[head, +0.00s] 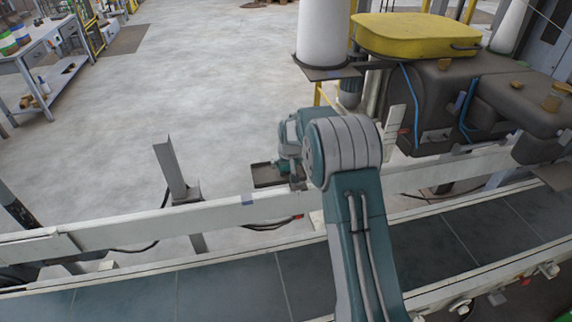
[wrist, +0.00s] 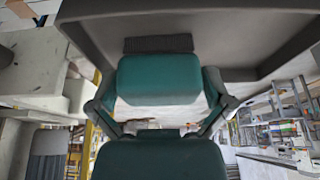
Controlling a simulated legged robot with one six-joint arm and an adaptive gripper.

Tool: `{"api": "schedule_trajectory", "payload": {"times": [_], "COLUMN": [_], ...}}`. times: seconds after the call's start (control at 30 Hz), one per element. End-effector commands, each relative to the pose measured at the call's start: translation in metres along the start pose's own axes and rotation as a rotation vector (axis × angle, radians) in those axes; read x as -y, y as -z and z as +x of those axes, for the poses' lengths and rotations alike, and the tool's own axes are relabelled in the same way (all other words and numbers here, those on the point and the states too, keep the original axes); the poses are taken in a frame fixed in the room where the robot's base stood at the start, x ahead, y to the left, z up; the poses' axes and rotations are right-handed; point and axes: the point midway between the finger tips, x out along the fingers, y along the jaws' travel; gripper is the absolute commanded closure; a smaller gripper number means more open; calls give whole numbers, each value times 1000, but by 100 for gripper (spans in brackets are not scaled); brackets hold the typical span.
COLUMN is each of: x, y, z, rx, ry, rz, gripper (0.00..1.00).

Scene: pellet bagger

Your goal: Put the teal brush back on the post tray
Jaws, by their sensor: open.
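In the head view a small dark grey tray (head: 268,176) sits beyond the pale rail, just left of my gripper (head: 288,165). In the wrist view a large grey tray (wrist: 240,52) with raised side walls fills the top. A teal block (wrist: 158,80) with a dark strip beyond it appears to be the brush. It lies between the two grey fingers of my gripper (wrist: 160,98), overlapping the tray's edge in the picture. The jaws are open. I cannot tell whether the brush touches the tray or the fingers. I cannot make out the brush in the head view.
A dark conveyor (head: 230,290) and a pale rail (head: 110,228) run across the front. A grey upright (head: 172,170) stands left of the tray. Machinery with a yellow top (head: 415,35) and a white cylinder (head: 323,30) crowd the right.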

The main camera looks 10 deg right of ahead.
Motion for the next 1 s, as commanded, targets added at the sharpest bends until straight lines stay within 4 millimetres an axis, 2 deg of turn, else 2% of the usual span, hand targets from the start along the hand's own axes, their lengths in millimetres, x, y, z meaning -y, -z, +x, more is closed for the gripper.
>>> {"api": "schedule_trajectory", "payload": {"times": [0.17, 0.5, 0.7, 0.87, 0.93, 1.0], "x": [0, 0, 0, 0, 1, 3], "y": [2, 2, 1, 0, -3, -10], "z": [-14, -84, -113, -125, -136, -156], "rx": [-3, -5, -1, -2, -5, -11], "ry": [0, 0, 0, 0, 0, 0], "rz": [0, 0, 0, 0, 0, -1], "gripper": [0, 0, 0, 0, 0, 0]}}
